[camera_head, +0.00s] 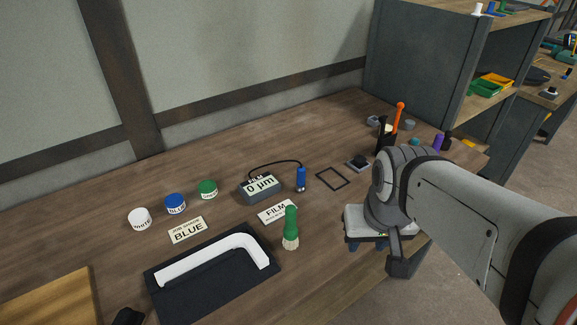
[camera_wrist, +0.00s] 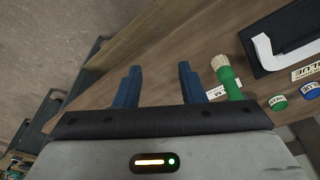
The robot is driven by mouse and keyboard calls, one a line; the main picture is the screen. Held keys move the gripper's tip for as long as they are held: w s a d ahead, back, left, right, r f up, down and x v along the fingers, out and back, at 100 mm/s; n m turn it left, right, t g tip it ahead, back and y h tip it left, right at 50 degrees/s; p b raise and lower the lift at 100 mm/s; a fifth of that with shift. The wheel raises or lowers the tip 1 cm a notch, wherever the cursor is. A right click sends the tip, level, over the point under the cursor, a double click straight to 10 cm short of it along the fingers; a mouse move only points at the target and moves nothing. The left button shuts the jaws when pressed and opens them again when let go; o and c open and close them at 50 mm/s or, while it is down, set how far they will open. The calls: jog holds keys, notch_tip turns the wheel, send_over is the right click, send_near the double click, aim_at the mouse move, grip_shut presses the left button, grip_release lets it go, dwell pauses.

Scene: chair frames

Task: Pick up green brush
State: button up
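The green brush (camera_head: 291,221) has a green handle and pale bristles. In the head view it is on the wooden table, right of the black tray, bristles toward the near edge. In the wrist view the brush (camera_wrist: 231,84) is right of the fingers, bristles up in the picture, its lower end partly hidden. My gripper (camera_head: 362,246) is right of the brush near the table's front edge, apart from it. In the wrist view my gripper (camera_wrist: 159,68) has its two blue fingers spread with nothing between them.
A black tray (camera_head: 159,284) holds a white chair frame part (camera_head: 215,258). FILM (camera_head: 277,211) and BLUE (camera_head: 187,230) cards, a gauge (camera_head: 260,188) and white, blue and green (camera_head: 207,189) jars are nearby. A cup with tools (camera_head: 388,140) is behind my arm.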

jog(key=shift+o, duration=0.8)
jog(key=shift+w, duration=0.15)
jog(key=shift+o, duration=0.6)
jog(key=w+a+r+n+g+p, duration=0.1)
jog(key=w+a+r+n+p, duration=0.1)
jog(key=w+a+p, duration=0.4)
jog(key=shift+r, duration=0.6)
jog(key=n+g+p, duration=0.2)
jog(key=p, duration=0.3)
send_over(291, 212)
jog(key=shift+w+d+f, duration=0.15)
jog(key=shift+w+f, duration=0.3)
jog(key=shift+f, duration=0.45)
notch_tip(291, 212, down, 8)
jog(key=shift+w+r+p, duration=0.15)
jog(key=shift+r+p, duration=0.1)
jog(key=shift+p, duration=0.5)
grip_shut()
